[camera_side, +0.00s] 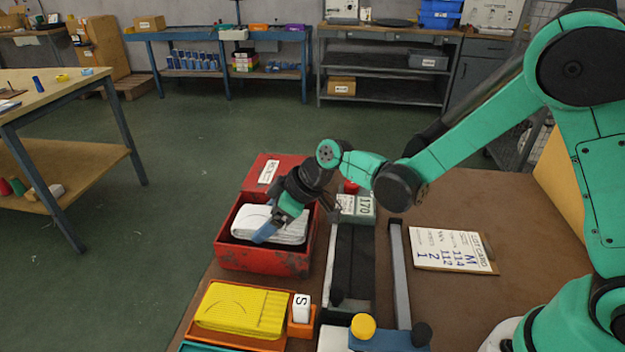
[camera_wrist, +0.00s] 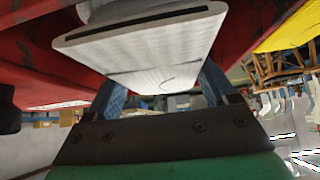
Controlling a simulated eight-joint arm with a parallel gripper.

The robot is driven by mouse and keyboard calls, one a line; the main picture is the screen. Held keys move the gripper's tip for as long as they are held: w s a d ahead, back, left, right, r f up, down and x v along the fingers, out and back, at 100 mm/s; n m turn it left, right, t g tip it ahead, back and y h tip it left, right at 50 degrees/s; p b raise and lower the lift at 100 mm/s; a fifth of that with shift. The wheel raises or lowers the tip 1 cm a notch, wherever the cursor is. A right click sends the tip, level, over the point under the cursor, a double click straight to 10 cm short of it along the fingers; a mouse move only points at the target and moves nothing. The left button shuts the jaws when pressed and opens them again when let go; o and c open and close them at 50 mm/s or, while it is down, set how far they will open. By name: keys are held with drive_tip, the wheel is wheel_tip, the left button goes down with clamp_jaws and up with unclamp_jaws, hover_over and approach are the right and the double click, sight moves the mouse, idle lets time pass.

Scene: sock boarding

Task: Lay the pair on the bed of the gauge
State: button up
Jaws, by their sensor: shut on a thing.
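My gripper (camera_side: 268,228) is at the red bin, its blue fingers pointing down over the bin's inside. It is shut on a white folded sock pair (camera_wrist: 140,50), which lies between the blue fingers in the wrist view. In the side view white knit (camera_side: 290,229) shows at the bin's opening; I cannot tell how much of it is the held pair. The gauge bed (camera_side: 355,265) is a long dark strip to the right of the bin, bare as far as it shows. A block marked 170 (camera_side: 366,205) stands at its far end.
The red bin (camera_side: 260,260) has its walls around the gripper. A yellow sock stack (camera_side: 240,308) lies in an orange tray, beside a block marked S (camera_side: 301,308). A yellow knob (camera_side: 363,326) is at the gauge's near end. A size card (camera_side: 450,249) lies right of a grey rail (camera_side: 399,270).

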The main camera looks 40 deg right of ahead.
drive_tip(key=shift+f, duration=1.55)
drive_tip(key=shift+f, duration=0.15)
drive_tip(key=o, duration=1.1)
drive_tip(key=shift+o, duration=0.2)
drive_tip(key=shift+v, duration=3.05)
drive_tip(key=s+d+r+m+t+h, duration=0.1)
drive_tip(key=s+d+r+m+h, duration=0.4)
drive_tip(key=s+d+r+m, duration=0.3)
drive_tip(key=s+d+m, duration=0.1)
drive_tip(key=s+d, duration=0.1)
drive_tip(key=s, duration=0.1)
drive_tip(key=shift+s+d+r+t, duration=0.15)
drive_tip(key=shift+s+d+t, duration=0.15)
drive_tip(key=shift+t, duration=0.1)
